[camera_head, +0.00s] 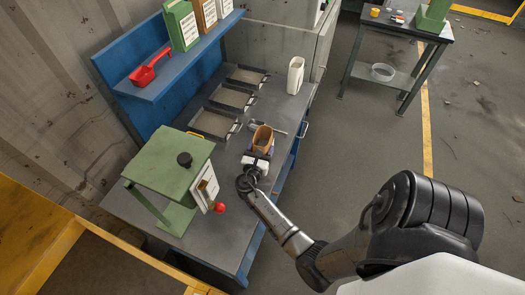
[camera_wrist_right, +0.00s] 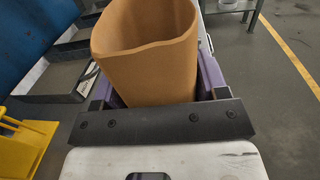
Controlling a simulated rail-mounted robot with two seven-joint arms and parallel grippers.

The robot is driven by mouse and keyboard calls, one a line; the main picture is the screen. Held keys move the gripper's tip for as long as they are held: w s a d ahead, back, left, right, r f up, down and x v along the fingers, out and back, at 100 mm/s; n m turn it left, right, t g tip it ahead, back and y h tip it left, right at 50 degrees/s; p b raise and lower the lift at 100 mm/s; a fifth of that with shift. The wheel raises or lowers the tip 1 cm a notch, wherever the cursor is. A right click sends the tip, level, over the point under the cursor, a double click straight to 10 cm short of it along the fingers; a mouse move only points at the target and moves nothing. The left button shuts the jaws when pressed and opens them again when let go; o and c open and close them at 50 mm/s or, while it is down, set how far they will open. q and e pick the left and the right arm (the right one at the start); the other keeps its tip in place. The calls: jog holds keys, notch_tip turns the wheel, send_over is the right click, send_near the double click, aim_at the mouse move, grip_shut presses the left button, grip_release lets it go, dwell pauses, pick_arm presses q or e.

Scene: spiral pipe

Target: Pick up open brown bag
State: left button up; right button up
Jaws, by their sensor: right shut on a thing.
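The open brown bag (camera_head: 262,137) stands upright with its mouth up at the right part of the grey workbench (camera_head: 228,225) in the head view. In the right wrist view the bag (camera_wrist_right: 150,50) fills the upper middle, between the purple-lined fingers. My right gripper (camera_head: 260,150) is shut on the bag from its near side. I cannot tell whether the bag's base touches the bench. My left gripper is not in view.
A green press-like machine (camera_head: 170,168) with a red knob stands left of my right gripper. Dark trays (camera_head: 213,123) lie behind it, and a white container (camera_head: 295,75) stands farther back. A blue shelf (camera_head: 165,75) holds a red scoop (camera_head: 148,70) and boxes.

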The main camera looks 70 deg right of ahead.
jog(key=c, duration=0.3)
jog(key=shift+c, duration=0.2)
jog(key=shift+r, duration=0.15)
jog(key=s+d+r+p, duration=0.1)
jog(key=s+r+p, duration=0.2)
jog(key=s+r, duration=0.7)
jog(key=shift+s+d+r, duration=0.15)
jog(key=shift+s+r, duration=0.25)
jog(key=shift+s, duration=0.4)
